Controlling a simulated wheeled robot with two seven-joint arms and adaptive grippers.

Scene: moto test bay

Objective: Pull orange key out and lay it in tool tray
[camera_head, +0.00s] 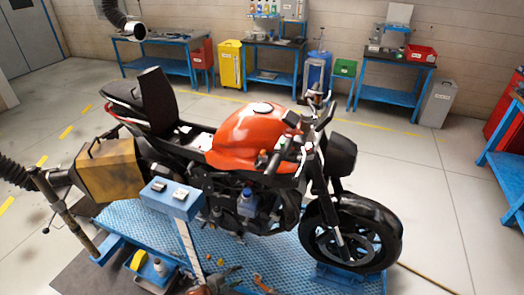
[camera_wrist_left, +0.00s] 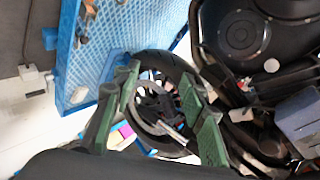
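I cannot make out the orange key for certain on the orange-tanked motorcycle (camera_head: 250,135). A small blue open tray (camera_head: 168,284) at the lower left of the head view holds a yellow ring and a bottle. I cannot tell if it is the tool tray. In the left wrist view my left gripper (camera_wrist_left: 160,85) is open, its green fingers apart with nothing held between them. The motorcycle's wheel shows beyond the fingers. In the head view only a blurred part of my left gripper seems to show at the bottom edge. My right gripper is not seen.
The motorcycle stands on a blue textured platform (camera_head: 335,284). A blue box (camera_head: 172,206) on a post and a yellow-brown case (camera_head: 108,172) stand at its left. Workbenches (camera_head: 160,45) line the back wall. The floor at the right is mostly clear.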

